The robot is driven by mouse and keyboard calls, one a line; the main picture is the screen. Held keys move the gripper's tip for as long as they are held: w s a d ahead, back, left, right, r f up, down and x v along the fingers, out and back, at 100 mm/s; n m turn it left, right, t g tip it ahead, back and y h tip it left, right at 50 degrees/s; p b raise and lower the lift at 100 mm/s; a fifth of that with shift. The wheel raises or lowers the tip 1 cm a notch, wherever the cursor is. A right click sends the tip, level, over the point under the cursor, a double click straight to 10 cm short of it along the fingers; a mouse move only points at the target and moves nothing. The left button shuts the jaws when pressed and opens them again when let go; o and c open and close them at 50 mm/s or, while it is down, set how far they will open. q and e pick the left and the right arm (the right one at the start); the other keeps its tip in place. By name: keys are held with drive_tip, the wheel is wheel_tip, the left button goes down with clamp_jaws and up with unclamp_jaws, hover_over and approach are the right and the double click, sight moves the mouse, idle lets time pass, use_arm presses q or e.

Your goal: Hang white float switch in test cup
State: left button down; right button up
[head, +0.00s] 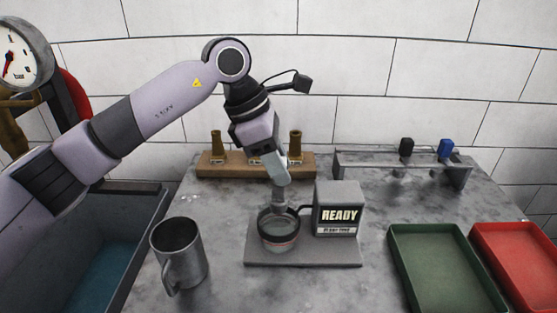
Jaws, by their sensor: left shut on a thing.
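The test cup (279,240) is a clear round cup with liquid, held in a dark ring on a grey stand beside a box reading "READY" (340,214). My left gripper (281,182) points down just above the cup and is shut on a small pale grey-white piece (279,205), which appears to be the white float switch. Its lower end is at or inside the cup's rim; whether it touches or hangs on anything cannot be told. The fingers hide much of it. My right gripper is not in view.
A rack (400,165) at the back right carries a black switch (406,147) and a blue switch (445,149). A wooden block (210,170) with brass fittings stands behind the gripper. A metal jug (181,252) is left; green (440,268) and red (515,262) trays are right.

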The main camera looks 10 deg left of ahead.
use_arm(q)
drive_tip(key=shift+f+b, duration=1.05)
drive_tip(key=shift+f, duration=0.65)
drive_tip(key=shift+f+b, duration=0.45)
drive_tip(key=shift+f, duration=0.1)
drive_tip(key=shift+f+b, duration=0.8)
drive_tip(key=shift+f, duration=0.55)
drive_tip(key=c, duration=0.7)
unclamp_jaws()
drive_tip(key=v, duration=0.7)
drive_tip(key=shift+r, duration=0.15)
